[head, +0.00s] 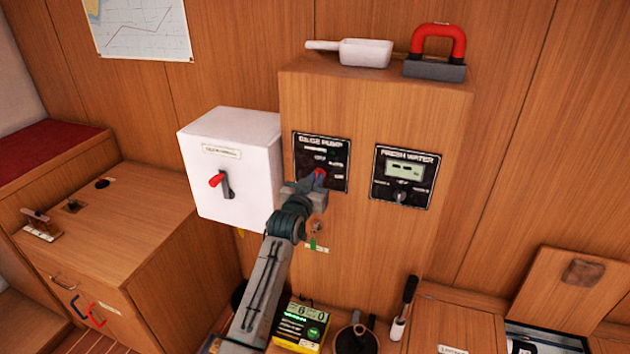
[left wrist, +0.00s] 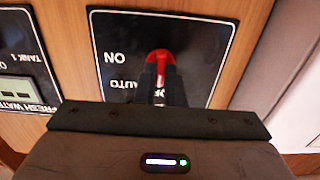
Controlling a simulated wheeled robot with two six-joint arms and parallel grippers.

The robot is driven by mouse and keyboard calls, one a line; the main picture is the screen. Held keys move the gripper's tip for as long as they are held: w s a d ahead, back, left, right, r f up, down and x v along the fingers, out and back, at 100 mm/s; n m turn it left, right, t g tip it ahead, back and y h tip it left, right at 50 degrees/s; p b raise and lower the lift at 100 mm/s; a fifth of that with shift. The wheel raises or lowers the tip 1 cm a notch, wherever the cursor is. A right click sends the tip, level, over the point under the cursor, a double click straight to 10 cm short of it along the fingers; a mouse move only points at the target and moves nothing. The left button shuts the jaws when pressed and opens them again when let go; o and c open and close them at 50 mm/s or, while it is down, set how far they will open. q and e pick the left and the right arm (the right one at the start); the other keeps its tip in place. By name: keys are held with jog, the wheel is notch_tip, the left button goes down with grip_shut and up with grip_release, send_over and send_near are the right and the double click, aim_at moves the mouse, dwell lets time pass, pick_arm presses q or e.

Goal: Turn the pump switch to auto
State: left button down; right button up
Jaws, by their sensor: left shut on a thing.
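The black bilge pump panel (head: 337,148) is on the wooden front of the cabinet and carries a switch with a red tip (head: 320,175). My left gripper (head: 312,186) reaches it from below and is shut on the switch. In the left wrist view, the red switch (left wrist: 159,56) sits between the dark fingers (left wrist: 158,80). ON and AUTO labels show upside down on the panel (left wrist: 200,45) beside it. The fingers hide part of the switch, so I cannot tell its exact setting. My right gripper is not in view.
A white box (head: 258,150) with a red-tipped lever (head: 216,181) stands close on the left. The fresh water panel (head: 403,178) is on the right. A white scoop (head: 365,52) and a red-handled tool (head: 437,50) lie on top.

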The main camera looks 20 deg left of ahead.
pick_arm(q)
jog(key=shift+m, duration=0.3)
jog(key=shift+d+m, duration=0.1)
jog(key=shift+m, duration=3.9)
jog(key=c, duration=1.5)
grip_release()
